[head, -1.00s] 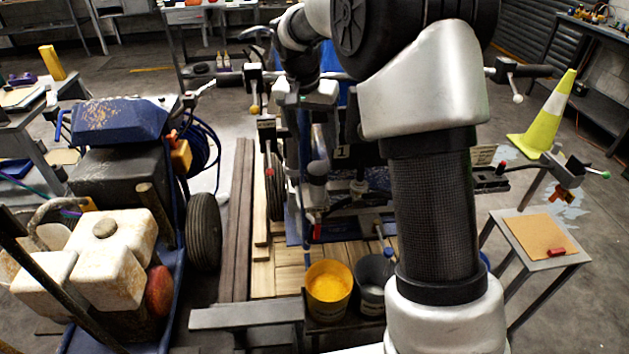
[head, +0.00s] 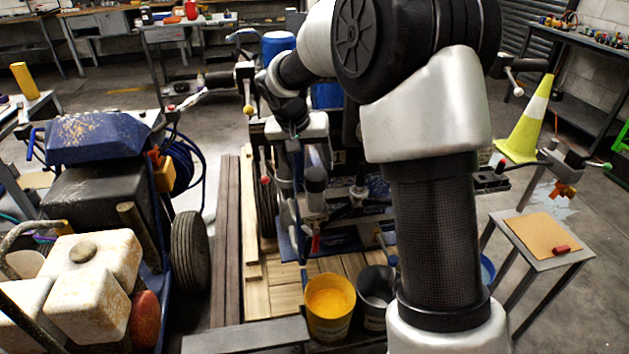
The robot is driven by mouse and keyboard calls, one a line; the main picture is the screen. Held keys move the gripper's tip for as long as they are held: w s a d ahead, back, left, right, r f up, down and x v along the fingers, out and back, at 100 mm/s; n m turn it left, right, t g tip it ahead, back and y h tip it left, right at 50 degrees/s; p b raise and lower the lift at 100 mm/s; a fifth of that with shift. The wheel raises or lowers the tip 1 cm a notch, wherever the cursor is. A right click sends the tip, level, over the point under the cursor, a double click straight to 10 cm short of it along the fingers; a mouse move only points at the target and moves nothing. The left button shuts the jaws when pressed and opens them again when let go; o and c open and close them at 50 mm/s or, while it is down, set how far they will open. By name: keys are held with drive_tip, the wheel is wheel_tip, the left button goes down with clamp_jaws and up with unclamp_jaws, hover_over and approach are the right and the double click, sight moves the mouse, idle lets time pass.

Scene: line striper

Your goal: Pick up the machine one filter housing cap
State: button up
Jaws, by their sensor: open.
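Machine one, the striper with the "1" plate (head: 339,156), stands in the middle behind my arm. A dark grey, rounded cap (head: 316,175), which looks like the filter housing cap, tops an upright cylinder on its near side. My gripper (head: 311,158) points down just above and around the level of this cap. It is open and nothing shows in it. The fingers are small and dark against the machine, so I cannot tell whether they touch the cap. My arm hides the right part of the machine.
A yellow bucket (head: 330,305) and a grey bucket (head: 374,295) stand in front of the machine. Another blue striper (head: 105,138) stands at left. A small table (head: 515,261) and a yellow-green cone (head: 524,125) are at right.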

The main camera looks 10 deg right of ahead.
sight(313, 173)
drive_tip(key=b+x, duration=0.1)
drive_tip(key=x, duration=0.5)
drive_tip(key=shift+w+d+f, duration=0.1)
drive_tip(key=shift+f, duration=0.25)
drive_tip(key=c, duration=1.2)
drive_tip(key=shift+o, duration=0.2)
